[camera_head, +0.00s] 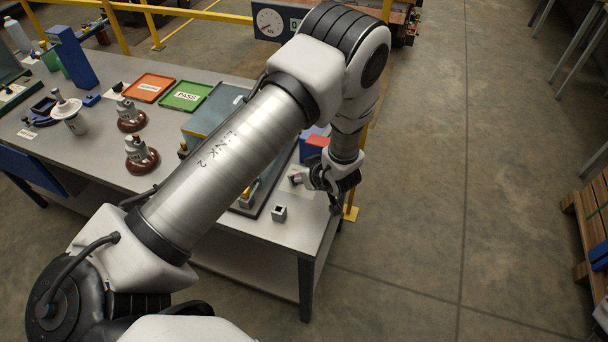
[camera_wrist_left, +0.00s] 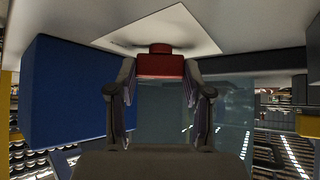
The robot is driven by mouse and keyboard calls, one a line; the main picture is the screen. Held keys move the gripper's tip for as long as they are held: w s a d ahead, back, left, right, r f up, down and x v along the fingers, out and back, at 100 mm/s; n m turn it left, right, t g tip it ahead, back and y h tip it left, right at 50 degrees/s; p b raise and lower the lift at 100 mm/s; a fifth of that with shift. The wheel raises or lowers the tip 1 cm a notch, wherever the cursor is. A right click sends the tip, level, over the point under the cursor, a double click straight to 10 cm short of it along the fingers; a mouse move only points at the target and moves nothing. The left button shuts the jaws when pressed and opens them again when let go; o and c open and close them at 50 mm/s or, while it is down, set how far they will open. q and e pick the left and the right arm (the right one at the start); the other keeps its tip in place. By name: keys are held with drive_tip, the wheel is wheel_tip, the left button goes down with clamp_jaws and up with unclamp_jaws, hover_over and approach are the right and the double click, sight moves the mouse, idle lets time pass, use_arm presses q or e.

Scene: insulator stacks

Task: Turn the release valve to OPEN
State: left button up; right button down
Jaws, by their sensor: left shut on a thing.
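In the left wrist view, a red block-like handle (camera_wrist_left: 160,67), which looks like the release valve's, sits between the fingertips of my left gripper (camera_wrist_left: 160,78). The fingers flank it on both sides and the gripper is shut on it. A pale square plate (camera_wrist_left: 190,30) lies behind the handle. In the head view my left gripper (camera_head: 304,180) is over the right end of the workbench, partly covered by its own wrist. The valve handle cannot be made out there, and neither can its OPEN marking. My right gripper is not in view.
A blue block (camera_wrist_left: 68,90) stands close beside the gripper. The workbench (camera_head: 100,160) holds brown insulators (camera_head: 141,155), an orange tray (camera_head: 150,87), a green PASS tray (camera_head: 187,96) and a small grey box (camera_head: 279,213). A gauge (camera_head: 270,23) stands behind.

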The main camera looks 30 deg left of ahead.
use_arm(q)
drive_tip(key=shift+m+t, duration=0.4)
drive_tip(key=shift+m, duration=0.2)
drive_tip(key=shift+h+b, duration=0.3)
drive_tip(key=o, duration=1.2)
drive_tip(key=shift+a, duration=0.15)
drive_tip(key=shift+c, duration=0.2)
drive_tip(key=v, duration=0.7)
drive_tip(key=shift+s+d+r, duration=0.2)
drive_tip(key=shift+a+f, duration=0.1)
